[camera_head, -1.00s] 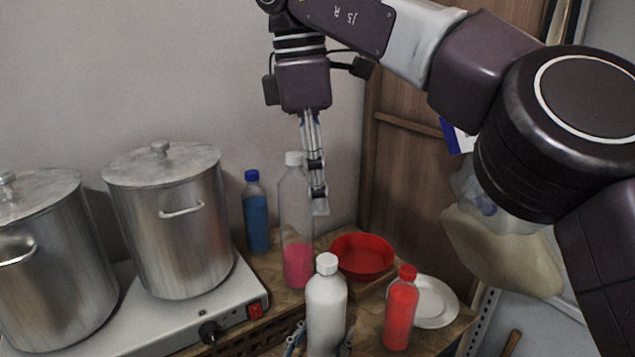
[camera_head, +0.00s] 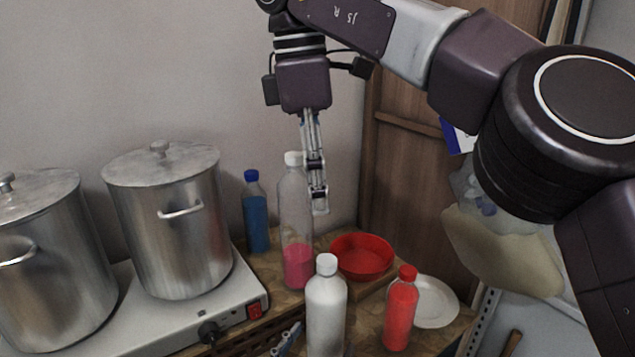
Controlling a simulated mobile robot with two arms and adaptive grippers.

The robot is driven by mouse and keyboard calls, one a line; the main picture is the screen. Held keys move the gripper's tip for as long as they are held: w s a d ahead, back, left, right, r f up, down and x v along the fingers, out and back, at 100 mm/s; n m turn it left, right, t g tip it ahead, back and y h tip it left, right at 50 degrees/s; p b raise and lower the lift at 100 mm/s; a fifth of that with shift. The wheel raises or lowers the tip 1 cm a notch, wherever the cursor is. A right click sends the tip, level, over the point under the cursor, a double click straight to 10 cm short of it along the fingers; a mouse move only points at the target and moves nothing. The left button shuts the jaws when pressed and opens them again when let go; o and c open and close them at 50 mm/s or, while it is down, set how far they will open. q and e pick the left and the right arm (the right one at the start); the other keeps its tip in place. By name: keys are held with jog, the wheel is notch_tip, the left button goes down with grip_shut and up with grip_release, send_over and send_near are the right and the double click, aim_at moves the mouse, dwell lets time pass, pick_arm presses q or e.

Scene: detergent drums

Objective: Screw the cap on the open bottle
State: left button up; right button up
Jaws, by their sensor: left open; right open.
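A tall clear bottle (camera_head: 295,225) with pink liquid stands upright at the back of the counter, with a white cap (camera_head: 293,158) at its top. My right gripper (camera_head: 319,206) hangs down just to the right of this bottle, fingers at the height of its upper part; whether they touch it cannot be told. A white bottle (camera_head: 326,310) with a white cap stands in front. My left gripper (camera_head: 289,338) shows only in part at the bottom edge, left of the white bottle, open and apart from it.
A blue bottle (camera_head: 255,215) stands behind left and a red bottle (camera_head: 401,315) front right, both capped. A red bowl (camera_head: 362,256) and a white plate (camera_head: 437,303) lie to the right. Two steel pots (camera_head: 170,225) stand on a hot plate (camera_head: 180,330) at left.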

pick_arm(q)
jog(key=v, duration=0.9)
jog(key=shift+s, duration=0.15)
